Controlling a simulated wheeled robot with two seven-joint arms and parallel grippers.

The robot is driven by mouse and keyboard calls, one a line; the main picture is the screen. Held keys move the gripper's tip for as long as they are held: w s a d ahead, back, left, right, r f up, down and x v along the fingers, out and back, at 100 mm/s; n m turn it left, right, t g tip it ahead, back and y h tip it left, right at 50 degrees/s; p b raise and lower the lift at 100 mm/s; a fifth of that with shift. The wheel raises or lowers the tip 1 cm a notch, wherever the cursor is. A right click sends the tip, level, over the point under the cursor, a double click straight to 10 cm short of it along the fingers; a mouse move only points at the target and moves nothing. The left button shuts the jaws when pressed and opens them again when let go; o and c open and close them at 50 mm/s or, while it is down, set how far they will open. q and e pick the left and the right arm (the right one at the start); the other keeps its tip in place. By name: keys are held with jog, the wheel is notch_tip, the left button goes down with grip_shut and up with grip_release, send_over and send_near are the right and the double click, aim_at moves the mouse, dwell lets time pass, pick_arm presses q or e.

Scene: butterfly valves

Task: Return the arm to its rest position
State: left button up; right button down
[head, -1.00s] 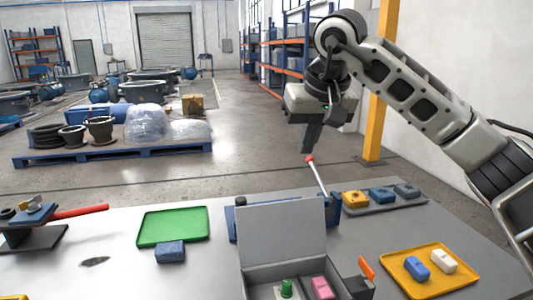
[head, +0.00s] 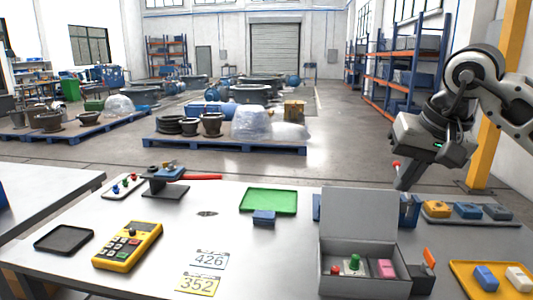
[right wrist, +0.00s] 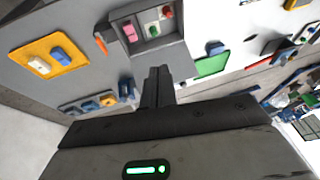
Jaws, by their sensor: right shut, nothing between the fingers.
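My right gripper (head: 403,184) shows at the right of the head view, held in the air above the back edge of the table, its fingers pointing down and together. It is shut and empty. In the right wrist view its fingers (right wrist: 159,74) are pressed together with nothing between them. The arm is bent, its elbow by the yellow post. A red-tipped lever (head: 396,164) shows just beside the fingers in the head view; I cannot tell whether they touch. My left gripper is not in view.
Below stand an open grey box (head: 359,285) with coloured parts and a blue fixture (head: 410,212). Yellow (head: 462,270) and green (head: 268,201) trays, a yellow keypad device (head: 127,246) and a red-handled valve (head: 168,184) lie around.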

jog(key=s+a+f+m+g+y, duration=0.1)
jog(key=s+a+f+m+y, duration=0.2)
jog(key=a+m+y, duration=0.4)
jog(key=s+a+f+m+g+y, duration=0.1)
jog(key=s+a+f+m+y, duration=0.3)
jog(key=a, duration=0.5)
jog(key=s+a+f+m+g+y, duration=0.1)
jog(key=s+a+f+m+y, duration=0.1)
jog(key=a+m+y, duration=0.5)
jog(key=w+d+f+m+t+h, duration=0.1)
jog(key=d+f+m+t+h, duration=0.45)
jog(key=m, duration=1.05)
jog(key=w+d+f+m+t+h, duration=0.25)
jog(key=f+m+t, duration=0.35)
jog(key=m+t, duration=0.7)
jog(key=s+d+f+m+g+h, duration=0.3)
jog(key=s+f+m, duration=0.4)
jog(key=f+m, duration=0.3)
jog(key=s+d+f+m+g+h, duration=0.3)
jog(key=s+f+m+g+h, duration=0.2)
jog(key=s+f+m, duration=0.3)
notch_tip(320, 180, down, 3)
jog(key=m+g, duration=0.1)
jog(key=m, duration=0.1)
jog(key=shift+s+d+m, duration=0.2)
jog(key=shift+s+m, duration=0.05)
jog(key=shift+m, duration=0.05)
